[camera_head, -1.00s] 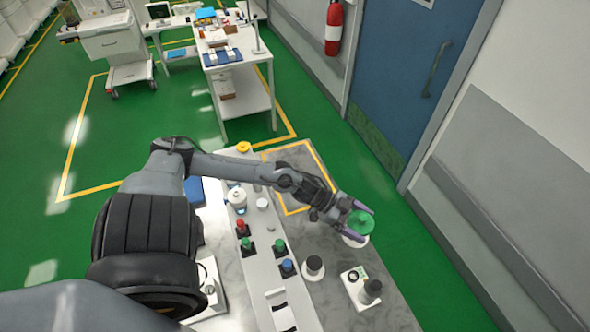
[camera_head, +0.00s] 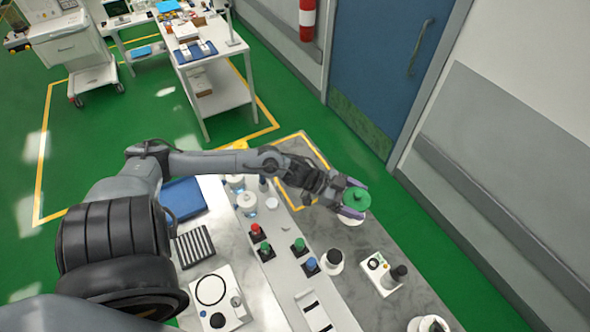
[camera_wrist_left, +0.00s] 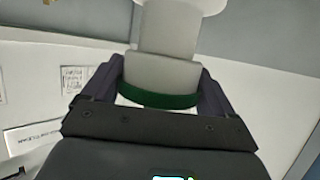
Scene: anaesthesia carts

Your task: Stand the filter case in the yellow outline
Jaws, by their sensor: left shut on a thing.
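The filter case, as I take it, is a round green-topped piece (camera_head: 357,198) with a white base showing below, near the grey worktop's right edge. My left gripper (camera_head: 352,199) is shut on it, with purple fingers on either side. In the left wrist view, the fingers (camera_wrist_left: 160,95) flank a grey and white cylinder with a dark green band (camera_wrist_left: 158,96). I cannot tell if the base touches the worktop. The yellow outline (camera_head: 315,149) is on the worktop beyond my left forearm, which hides part of it. My right gripper is not in view.
Red, green and blue knobs (camera_head: 311,264) stand on the pale strip nearby. The visible inside of the outline looks bare.

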